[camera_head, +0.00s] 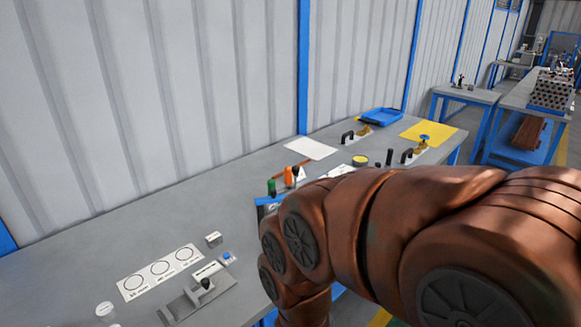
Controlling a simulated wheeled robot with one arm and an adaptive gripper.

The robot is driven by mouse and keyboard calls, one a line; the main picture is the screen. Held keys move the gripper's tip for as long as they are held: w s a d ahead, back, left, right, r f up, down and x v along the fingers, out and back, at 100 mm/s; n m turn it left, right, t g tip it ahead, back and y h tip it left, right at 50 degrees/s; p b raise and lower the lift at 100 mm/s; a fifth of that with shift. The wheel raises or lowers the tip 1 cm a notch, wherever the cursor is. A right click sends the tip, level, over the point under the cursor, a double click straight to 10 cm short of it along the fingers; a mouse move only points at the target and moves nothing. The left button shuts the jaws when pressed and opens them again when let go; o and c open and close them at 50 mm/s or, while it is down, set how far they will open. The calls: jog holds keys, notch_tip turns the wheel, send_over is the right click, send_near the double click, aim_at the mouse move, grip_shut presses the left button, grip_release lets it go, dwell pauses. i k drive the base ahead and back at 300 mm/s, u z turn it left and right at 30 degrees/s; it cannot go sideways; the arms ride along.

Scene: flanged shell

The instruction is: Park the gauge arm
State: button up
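A low grey fixture with a flat lever and a black knob (206,284) sits on the workbench (100,245) at the lower left. It may be the gauge arm, but I cannot tell for sure. A small block with a blue button (227,258) stands beside it. A round yellow-faced item (360,160) lies farther back on the bench, partly near my arm; I cannot tell if it is a gauge. My copper-coloured arm fills the lower right. My gripper does not show in this view.
Green and orange tools (288,177), a white sheet (311,148), a blue tray (382,116) and a yellow mat (429,133) stand farther back.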

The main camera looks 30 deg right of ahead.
aim_at(274, 198)
jog(key=k, duration=0.45)
jog(key=u, duration=0.2)
jog(key=i, duration=0.85)
jog(key=u, duration=0.75)
